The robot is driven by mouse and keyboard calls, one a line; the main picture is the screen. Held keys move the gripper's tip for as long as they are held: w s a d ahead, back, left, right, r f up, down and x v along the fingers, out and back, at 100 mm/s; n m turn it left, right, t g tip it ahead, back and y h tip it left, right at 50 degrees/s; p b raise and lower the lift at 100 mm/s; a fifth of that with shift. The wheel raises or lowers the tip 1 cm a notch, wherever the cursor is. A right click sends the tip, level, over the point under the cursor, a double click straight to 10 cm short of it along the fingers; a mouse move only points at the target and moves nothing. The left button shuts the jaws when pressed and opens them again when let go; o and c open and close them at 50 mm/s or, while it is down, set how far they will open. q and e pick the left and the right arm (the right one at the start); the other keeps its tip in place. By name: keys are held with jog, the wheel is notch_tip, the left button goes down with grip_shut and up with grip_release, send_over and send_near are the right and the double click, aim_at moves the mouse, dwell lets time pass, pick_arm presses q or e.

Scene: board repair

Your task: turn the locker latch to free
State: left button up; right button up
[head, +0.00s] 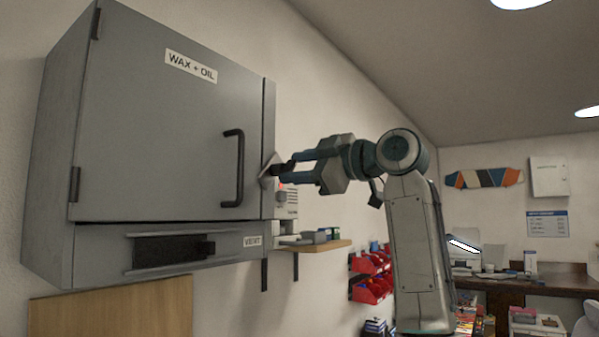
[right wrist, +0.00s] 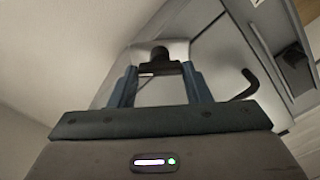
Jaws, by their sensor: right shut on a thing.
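The grey wall locker (head: 150,130), labelled "WAX + OIL", fills the left of the head view with its door shut. The latch (head: 267,172) is at the door's right edge, a light plate with a dark knob. My right gripper (head: 285,168) reaches it from the right and is shut on the latch knob. In the right wrist view the dark knob (right wrist: 160,54) shows at the tips of the blue fingers of my gripper (right wrist: 160,70). The fingers partly hide the latch, and I cannot tell its exact turn. My left gripper is not in view.
The black door handle (head: 234,168) stands out just left of the latch. Below the door is a vent panel (head: 225,246). A small wooden shelf (head: 318,246) with items is below my right gripper, with red bins (head: 372,288) beyond. The air above my right arm is clear.

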jog(key=n, duration=0.4)
jog(key=shift+f+n+b, duration=0.1)
jog(key=shift+n+b, duration=0.2)
jog(key=shift+b, duration=0.05)
jog(key=shift+n, duration=1.9)
jog(key=o, duration=1)
